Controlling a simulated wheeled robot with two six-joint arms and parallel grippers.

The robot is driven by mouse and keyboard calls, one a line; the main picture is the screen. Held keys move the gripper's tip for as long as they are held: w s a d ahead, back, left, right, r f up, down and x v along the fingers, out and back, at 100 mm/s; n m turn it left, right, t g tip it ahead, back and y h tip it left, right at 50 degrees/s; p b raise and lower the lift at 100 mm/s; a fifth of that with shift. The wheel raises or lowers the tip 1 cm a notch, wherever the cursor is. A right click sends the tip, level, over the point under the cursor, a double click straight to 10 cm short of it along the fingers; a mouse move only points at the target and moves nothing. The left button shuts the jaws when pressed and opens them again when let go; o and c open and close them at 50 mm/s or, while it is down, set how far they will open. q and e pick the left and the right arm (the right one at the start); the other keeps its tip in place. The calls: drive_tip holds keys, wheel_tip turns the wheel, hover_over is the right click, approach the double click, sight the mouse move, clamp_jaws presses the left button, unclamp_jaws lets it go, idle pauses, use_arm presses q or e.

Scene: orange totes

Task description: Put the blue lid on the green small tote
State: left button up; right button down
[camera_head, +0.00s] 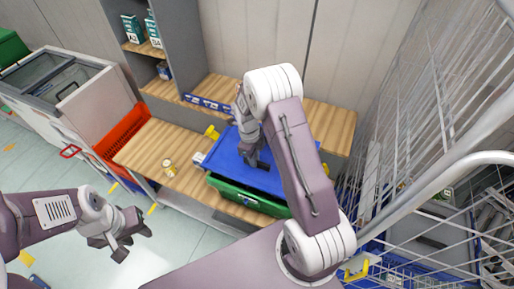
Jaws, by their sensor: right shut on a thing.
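The blue lid (285,170) lies over the top of the green small tote (250,199) on the wooden bench. The tote's green front wall shows below the lid's near edge. I cannot tell whether the lid is fully seated. My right gripper (257,162) reaches down over the lid and is shut on it; its fingertips are partly hidden. My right arm covers the lid's right side. My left gripper (134,244) is open and empty over the floor, at lower left, away from the tote.
An orange-red tote (124,133) is further left. A wire cage trolley (420,150) stands close on the right. Shelves with boxes (132,28) rise behind.

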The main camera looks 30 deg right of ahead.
sight(254, 170)
drive_tip(key=shift+w+f, duration=0.1)
drive_tip(key=shift+f, duration=0.1)
drive_tip(key=shift+f+b, duration=0.7)
drive_tip(key=shift+f, duration=0.15)
wheel_tip(254, 170, down, 4)
drive_tip(key=b, duration=0.2)
drive_tip(key=shift+r+b, duration=0.25)
drive_tip(key=shift+b, duration=0.1)
drive_tip(key=shift+f+b, duration=0.85)
drive_tip(key=shift+f, duration=0.2)
drive_tip(key=shift+f+b, duration=0.25)
drive_tip(key=shift+b, duration=0.05)
drive_tip(key=c, duration=1.3)
unclamp_jaws()
